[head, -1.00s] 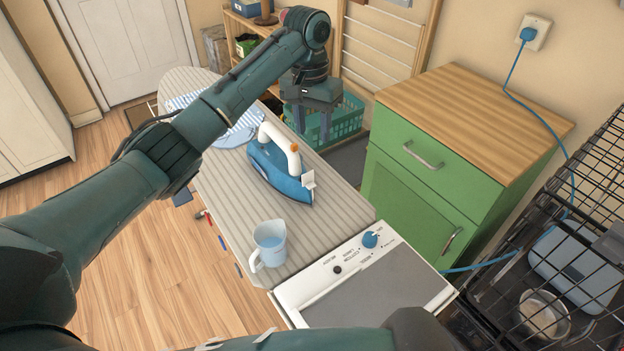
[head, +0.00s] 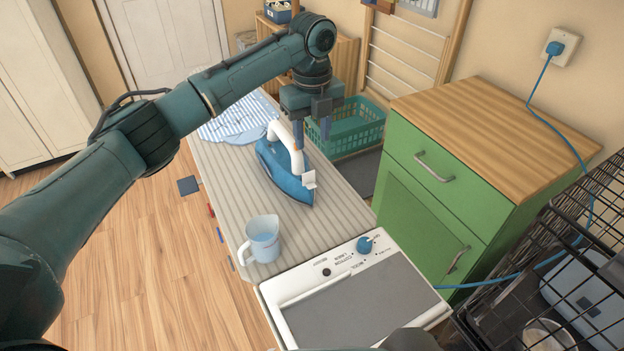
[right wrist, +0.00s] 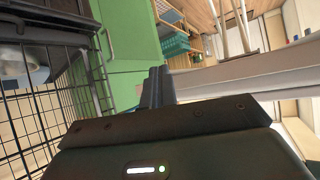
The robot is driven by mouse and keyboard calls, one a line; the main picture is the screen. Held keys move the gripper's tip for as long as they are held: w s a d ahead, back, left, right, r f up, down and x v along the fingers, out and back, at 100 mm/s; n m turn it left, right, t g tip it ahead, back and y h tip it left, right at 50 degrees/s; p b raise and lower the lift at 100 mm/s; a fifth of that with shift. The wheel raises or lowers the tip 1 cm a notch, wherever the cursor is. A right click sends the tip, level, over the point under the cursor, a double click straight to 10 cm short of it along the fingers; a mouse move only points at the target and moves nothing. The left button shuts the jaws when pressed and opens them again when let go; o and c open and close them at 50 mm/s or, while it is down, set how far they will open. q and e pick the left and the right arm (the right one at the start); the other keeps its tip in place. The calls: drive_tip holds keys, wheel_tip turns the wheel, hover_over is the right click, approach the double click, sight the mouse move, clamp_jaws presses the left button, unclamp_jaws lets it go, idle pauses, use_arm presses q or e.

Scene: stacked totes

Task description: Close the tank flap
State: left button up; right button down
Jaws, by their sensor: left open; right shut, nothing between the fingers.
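The blue iron (head: 278,176) with a white handle (head: 284,139) sits on the striped ironing board. A small white flap (head: 310,179) stands up at its front end, apparently the tank flap, raised. My left gripper (head: 308,133) is open and empty, pointing down just behind the handle and flap in the picture. I cannot tell whether a finger touches the handle. My right gripper (right wrist: 157,85) is shut and empty in the right wrist view, away from the iron. Its fingers are not visible in the head view.
A measuring jug (head: 263,239) stands on the board (head: 335,215) near a white control panel (head: 364,244). A green cabinet (head: 432,205) is to the right, with a black wire rack (head: 560,260) in front. A teal basket (head: 350,130) lies beyond the board.

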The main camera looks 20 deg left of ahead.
sight(312, 186)
use_arm(q)
wheel_tip(312, 186, down, 12)
drive_tip(key=shift+r+p, duration=0.15)
drive_tip(key=shift+p, duration=0.35)
drive_tip(key=shift+f, duration=0.55)
drive_tip(key=shift+c, duration=0.5)
